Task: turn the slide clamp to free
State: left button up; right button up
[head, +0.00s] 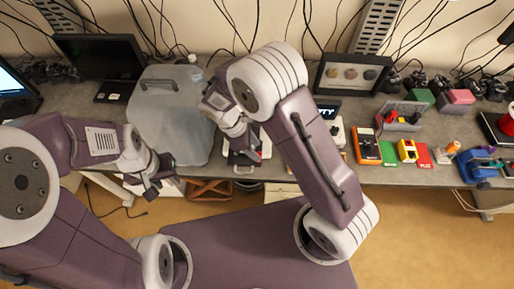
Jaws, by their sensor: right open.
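I cannot pick out the slide clamp with certainty. A small pale device (243,170) stands at the front edge of the bench, largely hidden under my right gripper and arm. My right gripper (250,151) is open, pointing down just above or at that device; whether it touches cannot be told. My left gripper (160,178) hangs at the bench's front edge, left of the device and in front of a translucent grey container. It holds nothing that I can see, and its jaw gap is unclear.
The translucent container (170,105) stands left of my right gripper. An orange meter (367,146), a blue vise (478,166) and small coloured items crowd the right of the grey bench (425,176). A monitor (100,57) and a framed display (352,73) stand at the back.

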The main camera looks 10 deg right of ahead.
jog(key=shift+s+d+f, duration=0.2)
jog(key=shift+f, duration=0.3)
jog(key=shift+s+d+f, duration=0.2)
jog(key=shift+f, duration=0.25)
pick_arm(q)
jog(key=shift+s+r, duration=0.2)
jog(key=shift+r, duration=0.1)
pick_arm(e)
jog(key=shift+w+f, duration=0.1)
jog(key=shift+w, duration=0.1)
grip_shut()
pick_arm(q)
jog(key=shift+r+p, duration=0.25)
jog(key=shift+p, duration=0.15)
pick_arm(e)
jog(key=shift+m+g, duration=0.3)
jog(key=shift+m, duration=0.6)
jog(key=shift+w+d+m+g+y, duration=0.1)
jog(key=shift+m+g+y, duration=0.2)
jog(key=shift+m, duration=0.9)
pick_arm(q)
jog(key=shift+r+p, duration=0.3)
jog(key=shift+r, duration=0.05)
pick_arm(e)
jog(key=shift+w+m+g+y, duration=0.1)
jog(key=shift+m+g+y, duration=0.45)
jog(key=shift+m, duration=1.15)
jog(key=shift+m+g+y, duration=0.25)
jog(key=shift+m+y, duration=0.1)
jog(key=shift+m, duration=0.95)
